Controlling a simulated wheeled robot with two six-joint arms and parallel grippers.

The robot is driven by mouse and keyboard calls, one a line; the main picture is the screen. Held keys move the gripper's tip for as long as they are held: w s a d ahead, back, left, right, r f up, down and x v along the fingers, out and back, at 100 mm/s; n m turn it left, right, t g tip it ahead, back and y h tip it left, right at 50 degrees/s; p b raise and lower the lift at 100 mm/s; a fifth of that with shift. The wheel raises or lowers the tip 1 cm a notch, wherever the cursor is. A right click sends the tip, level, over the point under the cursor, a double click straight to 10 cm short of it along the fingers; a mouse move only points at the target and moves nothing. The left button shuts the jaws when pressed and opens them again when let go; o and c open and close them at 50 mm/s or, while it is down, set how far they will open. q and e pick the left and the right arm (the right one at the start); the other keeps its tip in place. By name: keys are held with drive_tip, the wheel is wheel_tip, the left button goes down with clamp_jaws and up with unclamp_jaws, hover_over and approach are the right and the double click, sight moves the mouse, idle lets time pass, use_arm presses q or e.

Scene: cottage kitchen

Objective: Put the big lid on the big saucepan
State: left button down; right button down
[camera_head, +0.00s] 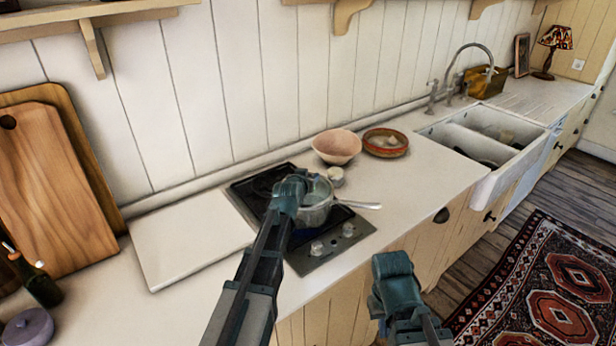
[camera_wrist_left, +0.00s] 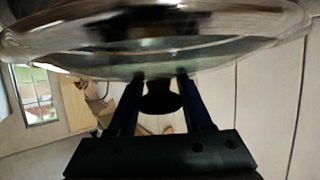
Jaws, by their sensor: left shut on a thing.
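The big saucepan (camera_head: 316,216) is a steel pan on the hob, its handle pointing right. My left gripper (camera_head: 290,190) is at the pan's upper left and hides part of its rim. In the left wrist view, my left gripper (camera_wrist_left: 160,95) is shut on the dark knob (camera_wrist_left: 160,98) of the big lid (camera_wrist_left: 160,50), a clear glass disc with a shiny rim. In the head view the lid (camera_head: 321,189) shows beside the gripper, over the pan; I cannot tell if it touches the rim. My right gripper (camera_head: 392,275) is low, in front of the counter; its fingertips are not clear.
A pink bowl (camera_head: 337,146), a brown dish (camera_head: 385,142) and a small pale pot (camera_head: 335,176) stand behind the saucepan. The hob (camera_head: 300,262) has knobs along its front. A white board (camera_head: 190,240) lies to the left. A sink (camera_head: 490,140) is at the right.

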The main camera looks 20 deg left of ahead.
use_arm(q)
drive_tip(key=shift+f+b, duration=0.45)
drive_tip(key=shift+b, duration=0.05)
drive_tip(key=c, duration=0.6)
unclamp_jaws()
drive_tip(key=shift+s+r, duration=0.1)
drive_tip(key=shift+p+v, duration=2.15)
drive_tip(key=shift+v, duration=3.25)
